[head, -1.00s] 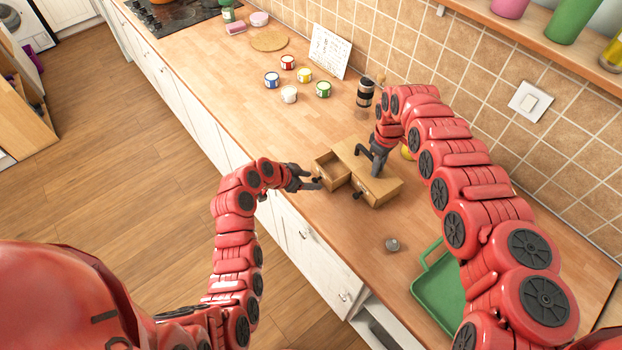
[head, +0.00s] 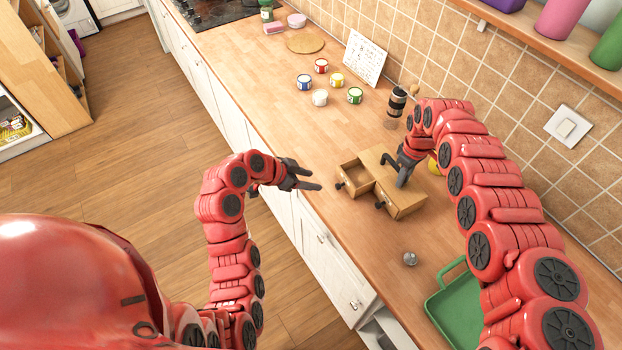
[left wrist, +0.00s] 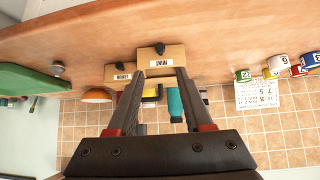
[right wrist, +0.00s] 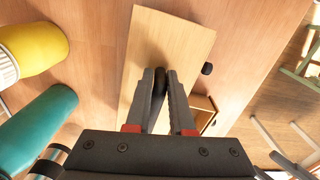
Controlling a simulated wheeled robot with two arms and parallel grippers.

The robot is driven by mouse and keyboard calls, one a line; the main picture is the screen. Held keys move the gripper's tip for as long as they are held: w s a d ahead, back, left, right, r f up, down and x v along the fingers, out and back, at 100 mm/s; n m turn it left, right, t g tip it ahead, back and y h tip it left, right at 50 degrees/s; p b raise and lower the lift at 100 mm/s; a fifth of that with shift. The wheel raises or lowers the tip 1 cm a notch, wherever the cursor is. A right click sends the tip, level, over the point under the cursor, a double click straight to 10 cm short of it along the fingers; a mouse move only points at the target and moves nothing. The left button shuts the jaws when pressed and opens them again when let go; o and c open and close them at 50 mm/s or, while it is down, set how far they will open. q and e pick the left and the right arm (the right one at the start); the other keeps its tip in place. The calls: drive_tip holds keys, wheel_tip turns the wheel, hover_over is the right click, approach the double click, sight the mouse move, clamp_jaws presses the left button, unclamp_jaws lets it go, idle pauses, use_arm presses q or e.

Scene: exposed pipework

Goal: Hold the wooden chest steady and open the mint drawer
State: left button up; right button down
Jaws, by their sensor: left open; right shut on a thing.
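The wooden chest (head: 372,158) stands on the counter near its front edge. Its mint drawer (head: 354,179) is pulled out, with the inside showing; its front with the mint label (left wrist: 162,52) faces my left wrist camera. The other, darker-labelled drawer front (left wrist: 117,70) sits further back, in the chest. My left gripper (head: 305,176) is open and empty, in front of the mint drawer's knob and apart from it.
A green tray (head: 447,312) and a small grey metal item (head: 410,258) lie right of the chest. Several paint-like pots (head: 338,80) stand further left, with a dark jar (head: 396,101) behind the chest. Open floor lies left of the counter.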

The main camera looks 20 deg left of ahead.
use_arm(q)
drive_tip(key=shift+a+n, duration=0.1)
drive_tip(key=shift+n, duration=0.5)
drive_tip(key=c, duration=0.5)
drive_tip(key=shift+s+a+n, duration=0.1)
drive_tip(key=shift+a+n, duration=0.05)
drive_tip(key=shift+n, duration=0.75)
clamp_jaws()
drive_tip(key=s+a+f+n, duration=0.1)
drive_tip(key=a+n, duration=0.1)
drive_tip(key=n, duration=1.4)
drive_tip(key=s+a+f+n, duration=0.1)
drive_tip(key=a+n, duration=0.1)
drive_tip(key=n, duration=1.4)
drive_tip(key=shift+g, duration=0.3)
drive_tip(key=x, duration=0.9)
drive_tip(key=shift+w+d, duration=0.15)
drive_tip(key=shift+d, duration=0.35)
drive_tip(key=shift+w+d, duration=0.8)
drive_tip(key=shift+d, duration=0.15)
drive_tip(key=shift+w+d, duration=0.5)
